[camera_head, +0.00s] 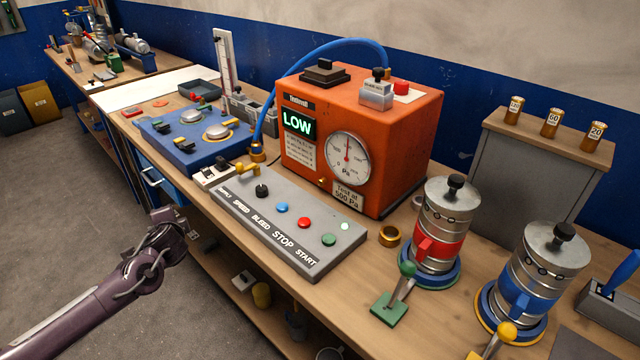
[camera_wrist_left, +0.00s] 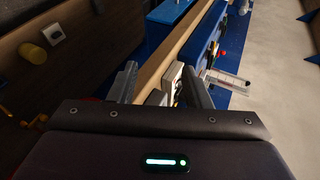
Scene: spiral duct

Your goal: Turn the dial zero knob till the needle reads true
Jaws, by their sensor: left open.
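The round white dial gauge (camera_head: 347,158) marked Pa sits on the front of the orange box (camera_head: 400,130). Its needle points roughly upward; the exact reading is too small to tell. A small brass knob (camera_head: 321,181) shows at the dial's lower left, perhaps the zero knob. A green LOW display (camera_head: 297,124) is lit beside the dial. My left gripper (camera_head: 184,232) is off the bench's front edge, left of the control panel and well away from the dial. In the left wrist view its two fingers (camera_wrist_left: 158,72) are apart with nothing gripped. My right gripper does not show.
The grey control panel (camera_head: 285,222) with buttons lies before the orange box. A blue hose (camera_head: 325,48) arches behind it. Red-banded (camera_head: 442,228) and blue-banded (camera_head: 535,280) metal canisters stand to the right, and a blue unit (camera_head: 190,133) sits left. The floor before the bench is clear.

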